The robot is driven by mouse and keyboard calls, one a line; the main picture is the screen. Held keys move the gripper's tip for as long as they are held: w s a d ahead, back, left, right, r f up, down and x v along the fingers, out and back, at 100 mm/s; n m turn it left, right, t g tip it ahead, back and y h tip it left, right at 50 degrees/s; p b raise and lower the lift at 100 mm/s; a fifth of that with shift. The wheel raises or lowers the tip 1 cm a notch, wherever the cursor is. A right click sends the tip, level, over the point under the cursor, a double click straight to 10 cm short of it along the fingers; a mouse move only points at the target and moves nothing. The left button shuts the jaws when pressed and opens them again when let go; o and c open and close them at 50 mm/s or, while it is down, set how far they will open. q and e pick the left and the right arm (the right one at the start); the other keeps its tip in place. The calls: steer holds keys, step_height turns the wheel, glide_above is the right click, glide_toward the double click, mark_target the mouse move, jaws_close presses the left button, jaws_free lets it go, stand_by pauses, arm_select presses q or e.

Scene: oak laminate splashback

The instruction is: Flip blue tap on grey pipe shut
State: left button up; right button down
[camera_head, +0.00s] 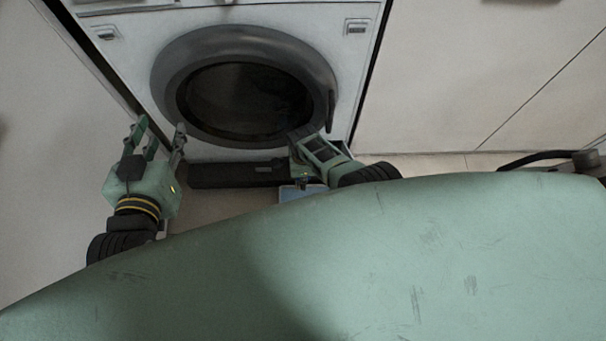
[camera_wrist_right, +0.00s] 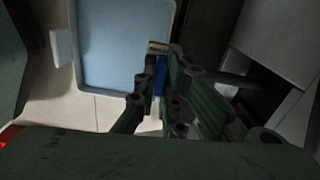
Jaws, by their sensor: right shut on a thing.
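In the right wrist view a blue tap handle (camera_wrist_right: 160,77) shows as a narrow blue strip between the fingers of my right gripper (camera_wrist_right: 162,62). The gripper is shut on it, and the fingers hide much of it. A brassy end piece (camera_wrist_right: 158,46) shows just beyond the fingertips. A dim grey pipe-like part (camera_wrist_right: 236,79) runs to the right behind the fingers. In the head view my right gripper (camera_head: 298,137) is low in front of the washing machine, and the tap is not discernible there. My left gripper (camera_head: 161,128) is open and empty at the left.
A white washing machine (camera_head: 350,55) with a round dark door stands ahead. A light blue tray (camera_wrist_right: 123,40) lies on the tiled floor beside the right gripper, partly visible in the head view. A dark plinth (camera_head: 235,174) runs below the machine. Pale cabinet fronts (camera_head: 450,80) stand at right.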

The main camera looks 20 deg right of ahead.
steer(key=shift+m, duration=0.5)
steer(key=c, duration=1.8)
jaws_free()
steer(key=shift+c, duration=0.2)
